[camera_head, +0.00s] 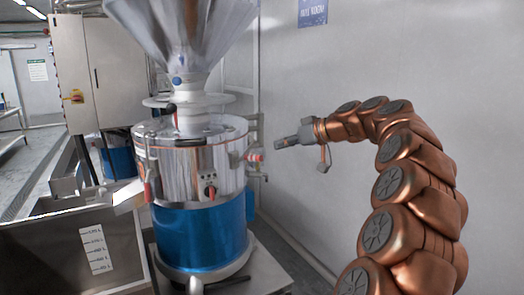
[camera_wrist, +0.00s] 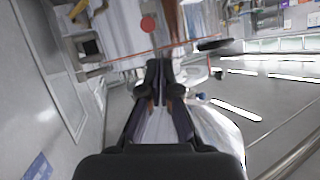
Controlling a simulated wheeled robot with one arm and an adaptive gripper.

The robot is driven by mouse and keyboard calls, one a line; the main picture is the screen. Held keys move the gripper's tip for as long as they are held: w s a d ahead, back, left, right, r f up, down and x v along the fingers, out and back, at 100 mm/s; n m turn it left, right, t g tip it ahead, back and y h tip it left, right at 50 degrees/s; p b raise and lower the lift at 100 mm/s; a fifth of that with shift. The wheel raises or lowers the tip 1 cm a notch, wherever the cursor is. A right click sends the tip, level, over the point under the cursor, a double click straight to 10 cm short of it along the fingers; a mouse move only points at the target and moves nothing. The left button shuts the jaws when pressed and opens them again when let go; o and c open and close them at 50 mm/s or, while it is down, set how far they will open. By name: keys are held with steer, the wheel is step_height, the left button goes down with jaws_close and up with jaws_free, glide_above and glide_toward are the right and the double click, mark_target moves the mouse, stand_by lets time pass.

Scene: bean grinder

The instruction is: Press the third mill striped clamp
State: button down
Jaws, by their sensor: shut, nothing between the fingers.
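The mill (camera_head: 190,160) is a shiny steel drum over a blue lower part, with a steel funnel on top. A small red-and-white clamp-like part (camera_head: 254,157) sticks out on its right side; I cannot tell whether it is the third clamp. Another clamp with a red handle (camera_head: 148,193) hangs at the left side. My gripper (camera_head: 277,143) is shut and empty, pointing left, just right of the right-side part and a little above it, with a small gap. In the wrist view the closed fingertips (camera_wrist: 160,68) point at blurred machine parts and a red disc (camera_wrist: 148,24).
A pale wall (camera_head: 370,60) stands behind my arm, with a blue sign (camera_head: 312,12). A metal bin (camera_head: 70,250) stands front left, and a grey cabinet (camera_head: 100,70) with a yellow-red switch is behind it. Space between mill and wall is fairly narrow.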

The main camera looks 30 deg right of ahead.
mark_target(249, 159)
steer(key=shift+s+d+r, duration=0.1)
steer(key=shift+d+r, duration=0.1)
steer(key=shift+d, duration=0.65)
steer(key=p+x, duration=0.3)
steer(key=x, duration=0.7)
steer(key=shift+d+r, duration=0.1)
steer(key=shift+d, duration=0.05)
steer(key=shift+f+b, duration=0.2)
steer(key=shift+b, duration=0.15)
